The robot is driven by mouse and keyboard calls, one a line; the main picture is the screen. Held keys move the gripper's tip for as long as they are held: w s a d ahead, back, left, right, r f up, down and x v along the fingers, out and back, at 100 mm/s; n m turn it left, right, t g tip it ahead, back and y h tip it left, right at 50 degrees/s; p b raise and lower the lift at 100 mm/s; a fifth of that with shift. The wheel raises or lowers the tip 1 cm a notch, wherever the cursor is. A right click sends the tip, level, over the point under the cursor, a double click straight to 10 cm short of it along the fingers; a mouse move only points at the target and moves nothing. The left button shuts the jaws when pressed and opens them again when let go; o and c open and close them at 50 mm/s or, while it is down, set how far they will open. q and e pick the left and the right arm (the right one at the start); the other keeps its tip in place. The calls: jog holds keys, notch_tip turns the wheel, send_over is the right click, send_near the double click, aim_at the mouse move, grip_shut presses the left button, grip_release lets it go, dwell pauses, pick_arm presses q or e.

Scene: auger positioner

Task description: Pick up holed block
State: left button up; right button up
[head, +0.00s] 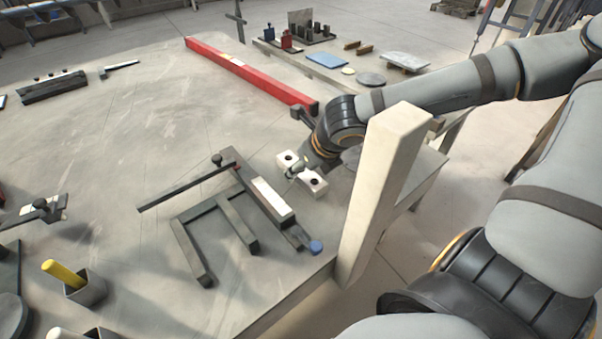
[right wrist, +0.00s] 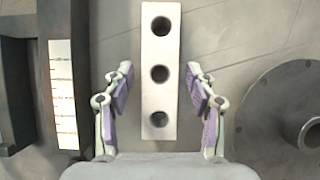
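The holed block (head: 318,180) is a white bar lying on the grey table beside a dark metal fixture. Two of its dark holes show in the head view; my right gripper (head: 297,171) covers its middle. In the right wrist view, the holed block (right wrist: 161,50) stands lengthwise with three holes showing. My right gripper (right wrist: 160,92) is open, with one purple-padded finger on each side of the block and a gap on both sides. My left gripper is not in view.
A pale post (head: 382,185) rises close on the right. A round grey disc (right wrist: 290,120) is right of the gripper. A red beam (head: 245,70) lies behind.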

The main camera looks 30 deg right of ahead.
grip_shut()
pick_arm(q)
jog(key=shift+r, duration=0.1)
pick_arm(e)
jog(key=shift+r, duration=0.15)
jog(key=shift+w+r+p, duration=0.1)
jog(key=shift+r+p, duration=0.2)
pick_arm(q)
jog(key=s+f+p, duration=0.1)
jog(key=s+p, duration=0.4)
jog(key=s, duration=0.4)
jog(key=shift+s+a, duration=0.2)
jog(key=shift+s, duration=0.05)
pick_arm(e)
notch_tip(320, 180, up, 9)
